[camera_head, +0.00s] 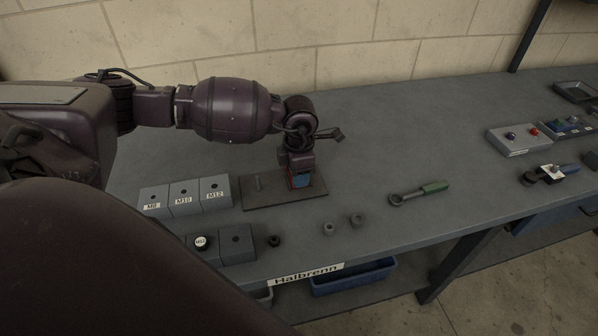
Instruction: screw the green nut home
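My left gripper (300,182) points down over the right part of a dark base plate (262,201). Blue and red show at its fingertips, low on the plate; I cannot tell what part that is, or whether the fingers are shut on something. A short stud (257,183) stands upright on the plate, to the left of the gripper. No green nut can be made out; it may be hidden by the gripper. Two grey nuts, one nearer (329,229) and one farther right (357,219), lie on the bench. My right gripper is not in view.
Grey blocks labelled M8 (154,202), M10 and M12 stand left of the plate. More blocks (238,244) and a black nut (274,241) are at the front edge. A green-handled wrench (434,187) lies to the right, with clear bench (400,140) behind it.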

